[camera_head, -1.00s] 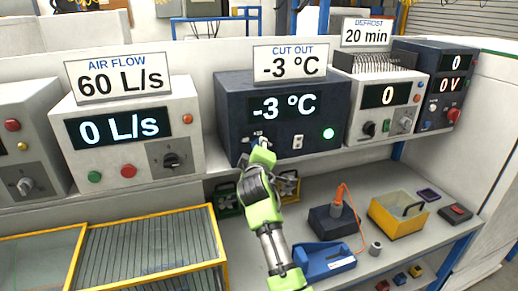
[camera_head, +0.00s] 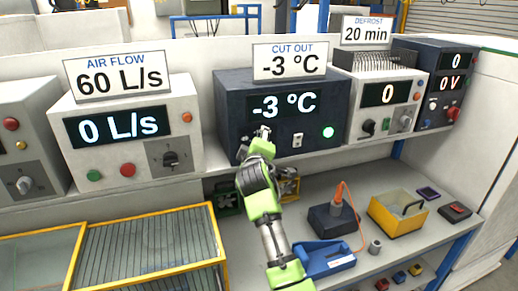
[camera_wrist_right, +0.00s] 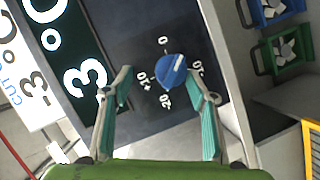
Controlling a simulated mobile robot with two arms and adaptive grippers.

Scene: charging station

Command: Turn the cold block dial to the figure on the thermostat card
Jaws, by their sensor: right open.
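The cold block (camera_head: 232,100) is the dark box under the thermostat card (camera_head: 290,62), which reads CUT OUT -3 °C. Its display (camera_head: 284,104) also reads -3 °C. The blue dial (camera_wrist_right: 171,71) shows in the right wrist view with a pale mark pointing between 0 and the lower right figure. My right gripper (camera_wrist_right: 160,84) is open, its two fingertips on either side of the dial with gaps visible. In the head view my right gripper (camera_head: 257,138) covers the dial. My left gripper is out of view.
A rocker switch (camera_head: 298,140) and a lit green lamp (camera_head: 328,132) sit right of my gripper on the same panel. The air flow box (camera_head: 72,158) stands left, the defrost box (camera_head: 358,112) right.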

